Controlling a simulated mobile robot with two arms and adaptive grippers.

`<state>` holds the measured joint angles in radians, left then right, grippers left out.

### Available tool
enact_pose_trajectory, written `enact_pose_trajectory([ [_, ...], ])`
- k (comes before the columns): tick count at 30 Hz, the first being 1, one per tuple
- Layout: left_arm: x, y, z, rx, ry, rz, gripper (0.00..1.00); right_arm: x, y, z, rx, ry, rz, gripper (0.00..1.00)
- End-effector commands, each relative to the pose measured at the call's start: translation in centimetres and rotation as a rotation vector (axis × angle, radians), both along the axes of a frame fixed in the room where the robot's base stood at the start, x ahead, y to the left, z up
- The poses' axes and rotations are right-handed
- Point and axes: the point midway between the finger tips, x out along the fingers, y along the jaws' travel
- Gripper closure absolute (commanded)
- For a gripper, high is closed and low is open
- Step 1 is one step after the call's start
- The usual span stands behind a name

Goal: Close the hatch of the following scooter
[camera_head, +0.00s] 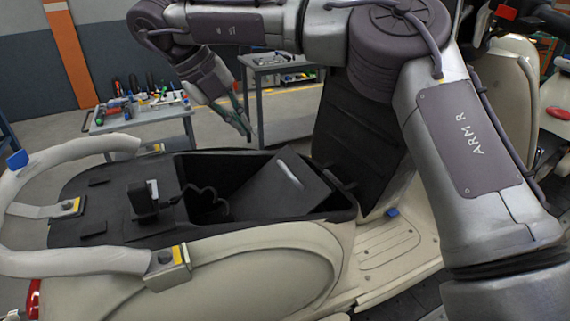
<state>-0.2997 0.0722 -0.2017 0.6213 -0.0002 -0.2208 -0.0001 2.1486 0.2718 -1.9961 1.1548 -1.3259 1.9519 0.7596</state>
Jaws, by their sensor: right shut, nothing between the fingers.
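A cream scooter (265,265) stands in front of me with its storage compartment (335,205) uncovered. A dark panel (345,135), which looks like the hatch, stands upright at the compartment's right end, partly hidden behind my right arm. Inside the compartment lie a dark flat case or folder (265,190) and a black cable loop (205,203). My right arm reaches up and across to the left. Its gripper (245,131) is shut and empty, pointing down above the compartment's far side, left of the panel and apart from it. My left gripper is out of view.
A white grab rail (85,258) curves around the scooter's rear at left. Behind stand a workbench with tools (140,118) and a grey cart (275,65). Another cream scooter (510,85) is at the right edge.

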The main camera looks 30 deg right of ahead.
Motion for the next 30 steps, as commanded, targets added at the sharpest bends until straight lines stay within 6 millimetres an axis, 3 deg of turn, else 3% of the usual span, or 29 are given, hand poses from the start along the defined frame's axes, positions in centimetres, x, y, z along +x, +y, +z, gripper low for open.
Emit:
enact_pose_trajectory([
  [8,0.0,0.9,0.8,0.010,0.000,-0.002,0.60,-0.2,-1.7,-2.4,-0.014,0.007,0.009,1.00],
  [18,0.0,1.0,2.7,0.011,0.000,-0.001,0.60,-0.4,-5.2,-8.6,-0.012,0.006,0.007,1.00],
  [24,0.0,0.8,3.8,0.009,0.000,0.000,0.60,-0.4,-7.2,-10.5,-0.012,0.004,0.006,1.00],
  [30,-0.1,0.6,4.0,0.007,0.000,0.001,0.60,-0.5,-7.8,-11.3,-0.012,0.002,0.008,1.00],
])
